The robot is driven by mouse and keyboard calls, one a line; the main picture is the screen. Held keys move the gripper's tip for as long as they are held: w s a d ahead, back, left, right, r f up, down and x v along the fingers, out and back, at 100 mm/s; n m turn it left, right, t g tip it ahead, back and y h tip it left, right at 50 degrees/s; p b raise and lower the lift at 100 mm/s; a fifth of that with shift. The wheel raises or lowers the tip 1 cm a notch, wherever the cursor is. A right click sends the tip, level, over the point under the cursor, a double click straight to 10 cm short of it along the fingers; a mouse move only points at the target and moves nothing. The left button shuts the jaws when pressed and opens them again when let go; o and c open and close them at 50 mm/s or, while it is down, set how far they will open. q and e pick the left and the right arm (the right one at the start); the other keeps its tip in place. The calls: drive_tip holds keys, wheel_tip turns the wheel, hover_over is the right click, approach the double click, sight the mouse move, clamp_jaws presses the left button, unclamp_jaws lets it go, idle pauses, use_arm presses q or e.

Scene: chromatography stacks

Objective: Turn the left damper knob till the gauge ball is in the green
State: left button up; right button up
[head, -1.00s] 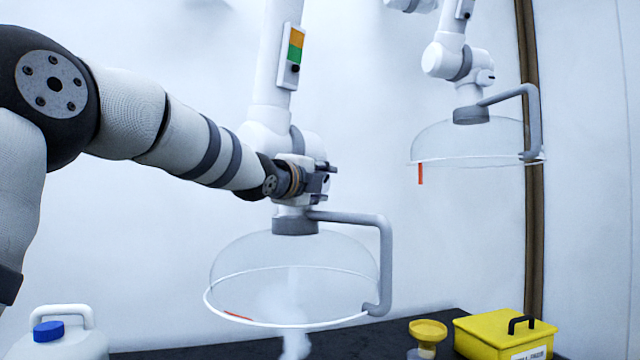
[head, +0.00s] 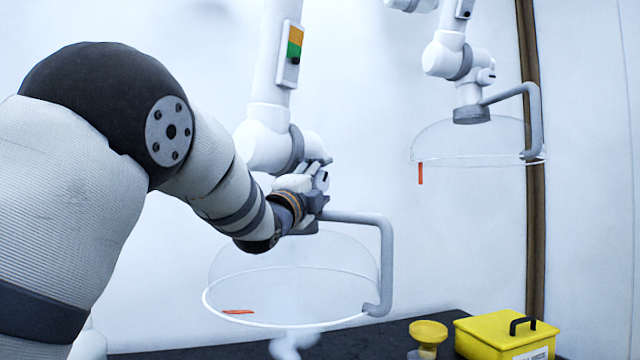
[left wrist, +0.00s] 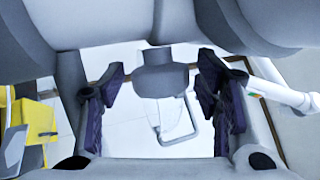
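The gauge (head: 289,54) on the left white duct has an orange band above a green one; its dark ball (head: 295,61) sits at the lower edge of the green. The left damper knob (head: 322,181), white with a dark mark, is on the duct joint above the left hood (head: 290,285). My left gripper (head: 317,186) is at the knob and partly hides it. In the left wrist view its two dark finger pads (left wrist: 160,88) stand apart, with a grey block (left wrist: 162,75) between them and slight gaps each side. My right gripper is out of view.
A grey handle (head: 387,260) curves down beside the left hood. A second duct with its hood (head: 465,145) hangs at right. A yellow box (head: 500,335) and a yellow funnel (head: 428,332) stand on the dark bench. Pale vapour (head: 290,342) shows under the left hood.

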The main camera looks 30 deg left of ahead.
use_arm(q)
drive_tip(key=v, duration=1.2)
